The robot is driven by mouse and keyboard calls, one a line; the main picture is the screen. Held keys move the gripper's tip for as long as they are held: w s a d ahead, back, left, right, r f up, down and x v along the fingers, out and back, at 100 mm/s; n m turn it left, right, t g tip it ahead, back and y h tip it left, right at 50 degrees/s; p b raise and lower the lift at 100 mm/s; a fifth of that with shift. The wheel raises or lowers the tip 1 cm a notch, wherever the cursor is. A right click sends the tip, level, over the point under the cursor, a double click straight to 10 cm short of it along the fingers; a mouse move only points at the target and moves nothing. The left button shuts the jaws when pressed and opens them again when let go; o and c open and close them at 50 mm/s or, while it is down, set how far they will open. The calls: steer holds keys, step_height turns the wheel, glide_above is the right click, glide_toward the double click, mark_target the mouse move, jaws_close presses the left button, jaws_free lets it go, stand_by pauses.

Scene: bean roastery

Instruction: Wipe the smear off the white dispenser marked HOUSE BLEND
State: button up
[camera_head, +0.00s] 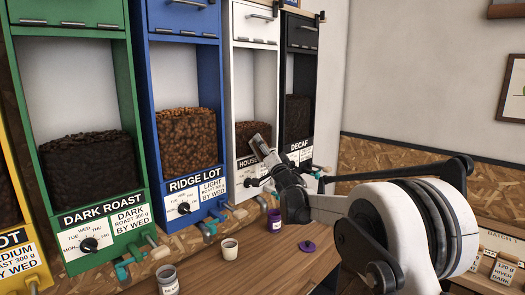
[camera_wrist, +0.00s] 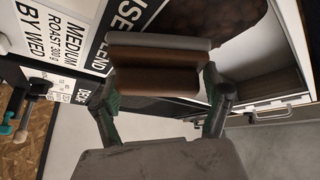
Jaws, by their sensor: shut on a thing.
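The white dispenser (camera_head: 266,30) stands between the blue and black ones. Its label, partly covered by my gripper, reads HOUSE; in the wrist view the black label (camera_wrist: 128,22) shows tilted, with the white front (camera_wrist: 250,45) beside the bean window. My gripper (camera_head: 272,160) is at the lower front of this dispenser. It is shut on a brown and grey block (camera_head: 260,146), which also shows between the fingers in the wrist view (camera_wrist: 155,75). The block is at or very near the label and window edge; contact cannot be told. I cannot make out a smear.
Blue RIDGE LOT (camera_head: 211,92) and green DARK ROAST (camera_head: 131,120) dispensers stand left, black DECAF (camera_head: 303,60) right. On the counter are a cream cup (camera_head: 230,250), a grey jar (camera_head: 167,279), a purple jar (camera_head: 275,222) and a purple lid (camera_head: 307,246). Dispenser taps jut out below.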

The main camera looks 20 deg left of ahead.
mark_target(258, 147)
steer(key=shift+w+d, duration=0.15)
steer(key=shift+w, duration=0.15)
steer(key=shift+b, duration=0.3)
steer(key=shift+s, duration=0.1)
steer(key=shift+s+a+r+b, duration=0.1)
steer(key=shift+s+a+b, duration=0.1)
steer(key=shift+s+a, duration=0.25)
steer(key=shift+s+a+f+b, duration=0.1)
steer(key=shift+s+a+b, duration=0.15)
steer(key=shift+s, duration=0.45)
steer(key=shift+s+a+r+b, duration=0.15)
steer(key=shift+s+a, duration=0.2)
steer(key=shift+s, duration=0.2)
steer(key=shift+s+d+b, duration=0.25)
steer(key=shift+s+d, duration=0.15)
steer(key=shift+d, duration=0.5)
steer(key=shift+s+d+b, duration=0.25)
steer(key=shift+s+d, duration=0.1)
steer(key=shift+d, duration=0.55)
steer(key=shift+s+d+b, duration=0.25)
steer(key=shift+s+d, duration=0.15)
steer(key=shift+d, duration=0.5)
